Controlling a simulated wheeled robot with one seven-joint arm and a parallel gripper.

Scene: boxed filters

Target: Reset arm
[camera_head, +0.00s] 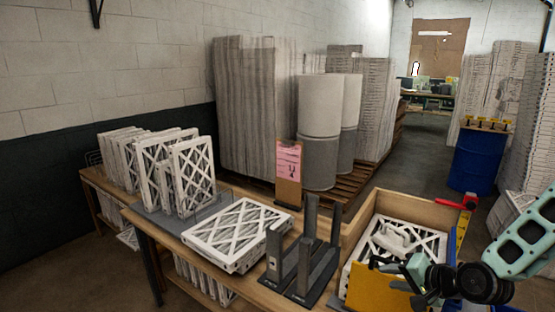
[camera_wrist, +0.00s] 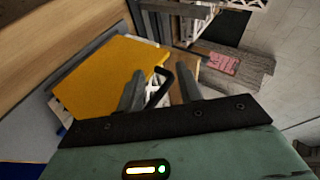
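My gripper (camera_head: 394,281) is at the right front, above the yellow panel (camera_head: 366,287) at the near side of an open wooden box (camera_head: 405,205). In the wrist view, my gripper's two grey fingers (camera_wrist: 160,72) stand apart. A thin black bent bar (camera_wrist: 161,88) shows between them; I cannot tell whether it touches either finger. No filter is seen in the grip. The yellow panel (camera_wrist: 110,75) lies beyond the fingers. White framed filters (camera_head: 382,242) lie in the box, with a small pale crumpled thing on top.
A filter stack (camera_head: 237,235) lies flat on the table, left of dark grey upright holders (camera_head: 305,260). Several filters (camera_head: 190,175) stand in a rack further left. A pink sign (camera_head: 289,160) stands behind. A blue barrel (camera_head: 478,160) and cardboard stacks are farther back.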

